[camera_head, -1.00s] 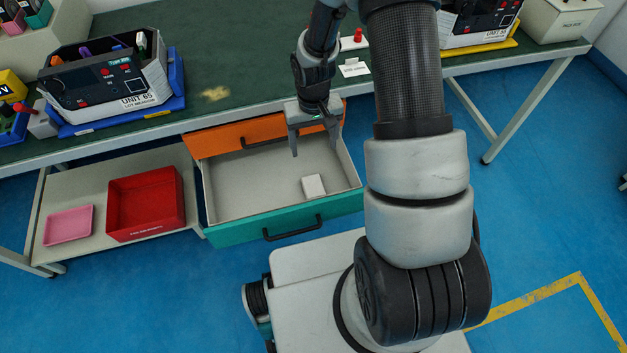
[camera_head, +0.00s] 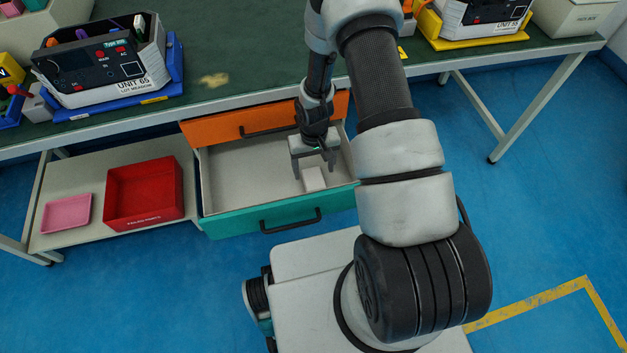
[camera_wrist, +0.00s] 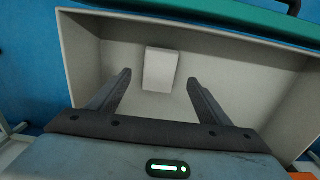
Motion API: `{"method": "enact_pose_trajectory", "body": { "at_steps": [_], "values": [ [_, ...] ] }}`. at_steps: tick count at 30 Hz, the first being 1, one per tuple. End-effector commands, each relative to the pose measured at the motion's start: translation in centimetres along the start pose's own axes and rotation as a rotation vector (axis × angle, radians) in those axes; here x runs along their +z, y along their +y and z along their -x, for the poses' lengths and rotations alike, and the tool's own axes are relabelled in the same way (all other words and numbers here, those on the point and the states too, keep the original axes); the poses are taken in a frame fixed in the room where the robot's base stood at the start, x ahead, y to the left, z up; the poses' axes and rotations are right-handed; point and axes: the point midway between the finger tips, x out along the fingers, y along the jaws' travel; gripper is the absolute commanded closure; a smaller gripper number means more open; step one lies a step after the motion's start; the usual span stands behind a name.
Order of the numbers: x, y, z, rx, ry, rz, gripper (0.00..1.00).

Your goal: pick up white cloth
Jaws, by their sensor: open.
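The white cloth (camera_head: 314,180) is a small pale folded block lying on the floor of the open teal-fronted drawer (camera_head: 285,219), right of its middle. In the wrist view the cloth (camera_wrist: 161,69) lies just beyond the fingertips, roughly between their lines. My gripper (camera_head: 314,176) is inside the drawer area, above the cloth, with its fingers apart and nothing between them. In the wrist view my gripper (camera_wrist: 158,78) shows both fingers spread. How far the fingertips are above the cloth I cannot tell exactly.
An orange-fronted drawer (camera_head: 212,130) sits above, under the green bench top (camera_head: 240,50). A red bin (camera_head: 145,195) and pink tray (camera_head: 67,213) stand on the shelf at left. The drawer's left part is empty.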

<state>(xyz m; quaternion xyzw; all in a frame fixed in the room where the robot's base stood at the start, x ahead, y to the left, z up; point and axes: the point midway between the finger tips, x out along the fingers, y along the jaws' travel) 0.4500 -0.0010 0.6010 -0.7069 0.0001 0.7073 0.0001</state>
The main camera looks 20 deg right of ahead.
Motion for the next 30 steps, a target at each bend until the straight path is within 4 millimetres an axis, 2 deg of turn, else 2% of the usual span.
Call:
{"method": "enact_pose_trajectory", "body": {
  "at_steps": [10,20,27,28,30],
  "values": [
    [0.2,0.0,-4.6,0.0,-0.001,0.001,0.28],
    [0.1,0.1,-5.2,0.0,0.001,0.0,0.28],
    [0.1,0.1,-5.2,0.0,0.001,0.0,0.69],
    [0.1,0.1,-5.2,0.0,0.001,0.0,0.72],
    [0.1,0.1,-5.2,0.0,0.001,0.0,0.72]
  ]
}}
